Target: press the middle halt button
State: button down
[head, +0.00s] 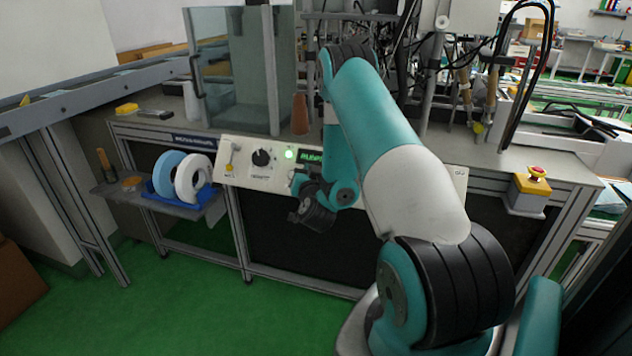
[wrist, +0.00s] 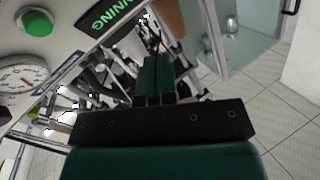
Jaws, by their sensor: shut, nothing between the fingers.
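A red halt button (head: 537,172) sits on a yellow box at the right end of the machine's front, in the head view. It is the only red button I can make out, so I cannot tell which one is the middle. It is not in the wrist view. My gripper (wrist: 157,78) is shut and empty in the wrist view, its dark green fingers together. In the head view my arm hangs in front of the control panel, left of the halt button and well apart from it. The fingers are hard to make out there.
The control panel (head: 230,176) has a black knob (head: 262,157), a lit green lamp (head: 289,154) and a green RUNNING sign (wrist: 112,10). A round gauge (wrist: 20,80) shows in the wrist view. White and blue rolls (head: 190,178) stand on a side shelf. The green floor in front is clear.

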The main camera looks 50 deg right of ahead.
jog(key=shift+d+f, duration=0.1)
jog(key=w+d+f, duration=0.2)
jog(key=d+f, duration=0.3)
jog(key=d, duration=0.1)
jog(key=shift+w+f+b, duration=0.2)
jog(key=shift+w+b, duration=0.1)
dwell(0.3)
jog(key=shift+w+d+f+p, duration=0.1)
jog(key=shift+d+p, duration=0.15)
jog(key=shift+p, duration=0.5)
dwell(1.4)
